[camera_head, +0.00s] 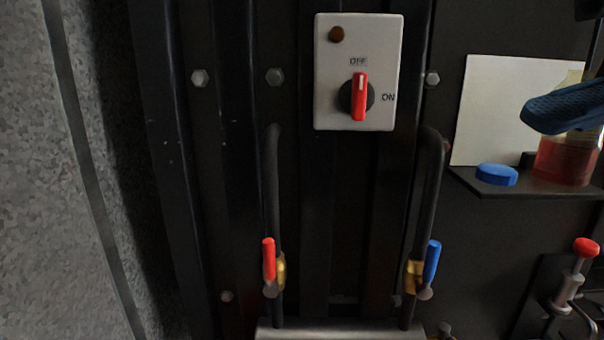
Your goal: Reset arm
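A blue ridged part (566,105) reaches in from the right edge, in front of a jar of red liquid (562,160). It looks like a finger of my gripper, but I cannot be sure. A dark piece shows in the top right corner (590,9). The rest of my arm is out of view. I see no second finger clearly, so I cannot tell whether the gripper is open or shut, or whether it touches the jar.
A switch box (326,72) has its red knob (359,97) upright at OFF. Below are a red valve lever (269,259) and a blue valve lever (432,261). A blue cap (496,174) lies on the shelf (520,189) before a pale card (500,100). A red-tipped clamp (586,247) is lower right.

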